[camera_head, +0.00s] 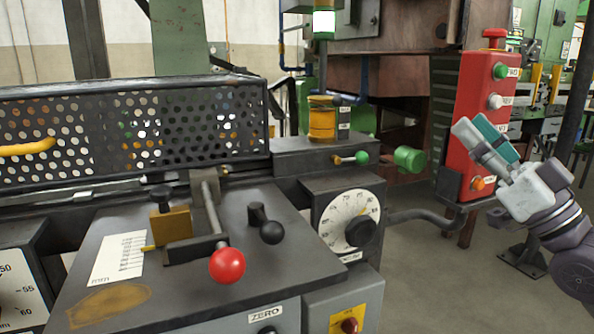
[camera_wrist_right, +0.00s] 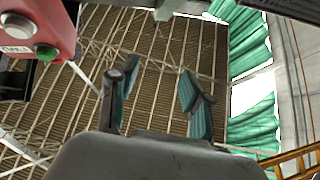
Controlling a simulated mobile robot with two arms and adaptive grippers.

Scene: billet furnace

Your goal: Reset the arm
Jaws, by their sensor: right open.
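My right gripper (camera_head: 476,126) is at the right of the head view, raised and tilted up to the left. Its grey and teal fingers overlap the lower part of the red control box (camera_head: 479,84) in that view; I cannot tell whether they touch it. In the right wrist view, the right gripper (camera_wrist_right: 158,84) has its two teal-padded fingers apart with nothing between them. The red box shows at the top left there (camera_wrist_right: 50,15), off to the side of the fingers. My left gripper is in neither view.
A machine bench carries a lever with a red ball knob (camera_head: 227,265), a white dial (camera_head: 349,222) and a perforated guard (camera_head: 150,131). A green cylindrical knob (camera_head: 409,159) sticks out near the red box. The floor (camera_head: 430,275) below my right arm looks clear.

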